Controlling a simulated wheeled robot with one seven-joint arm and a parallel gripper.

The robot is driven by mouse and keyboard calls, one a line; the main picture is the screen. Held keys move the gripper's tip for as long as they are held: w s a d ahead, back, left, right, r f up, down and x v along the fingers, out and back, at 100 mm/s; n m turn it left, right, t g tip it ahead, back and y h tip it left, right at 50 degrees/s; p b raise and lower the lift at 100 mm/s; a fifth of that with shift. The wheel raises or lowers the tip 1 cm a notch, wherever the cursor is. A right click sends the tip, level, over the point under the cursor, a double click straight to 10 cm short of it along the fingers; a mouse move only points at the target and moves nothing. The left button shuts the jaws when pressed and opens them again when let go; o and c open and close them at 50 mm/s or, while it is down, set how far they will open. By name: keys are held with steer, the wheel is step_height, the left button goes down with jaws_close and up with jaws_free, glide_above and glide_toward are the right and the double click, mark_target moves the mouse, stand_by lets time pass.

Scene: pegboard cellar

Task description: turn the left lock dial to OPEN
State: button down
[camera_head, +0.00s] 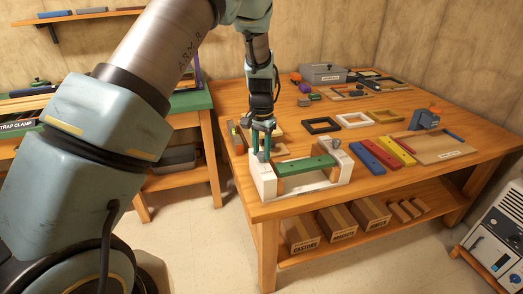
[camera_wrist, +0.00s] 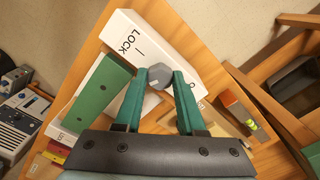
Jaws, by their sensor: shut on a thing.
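A white clamp fixture with two end blocks stands at the front left of the workbench, with a green bar (camera_head: 305,166) between the blocks. The left end block (camera_head: 263,180) bears the left lock dial; in the wrist view this grey dial (camera_wrist: 156,77) sits on the white block (camera_wrist: 128,46) beside printed letters reading LOCK. My gripper (camera_head: 262,150) points down over the left block, its teal fingers shut on the dial from both sides. The dial's pointer direction cannot be made out clearly. The right lock dial (camera_head: 336,143) sits on the right end block (camera_head: 341,160), free of my gripper.
Black, white and olive frames (camera_head: 354,120) lie behind the fixture. Blue, yellow and red bars (camera_head: 386,153) lie to its right, next to a wooden board (camera_head: 437,146). A level with a yellow-green vial (camera_wrist: 252,125) lies close to my gripper. Boxes (camera_head: 338,225) fill the shelf below.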

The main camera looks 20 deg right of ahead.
mark_target(262, 153)
steer(key=n, duration=0.5)
steer(key=shift+n, duration=0.3)
steer(key=n+p, duration=0.1)
steer(key=n, duration=0.4)
steer(key=shift+d+r+n, duration=0.1)
steer(key=shift+n, duration=0.2)
steer(key=n+p, duration=0.1)
steer(key=n, duration=0.4)
steer(key=shift+p, duration=0.35)
steer(key=n+p, duration=0.1)
steer(key=n, duration=0.5)
steer(key=shift+d+p, duration=0.1)
steer(key=shift+p, duration=0.2)
steer(key=shift+n, duration=0.3)
steer(key=c, duration=0.5)
jaws_free()
step_height(262, 153, up, 11)
steer(key=b, duration=0.2)
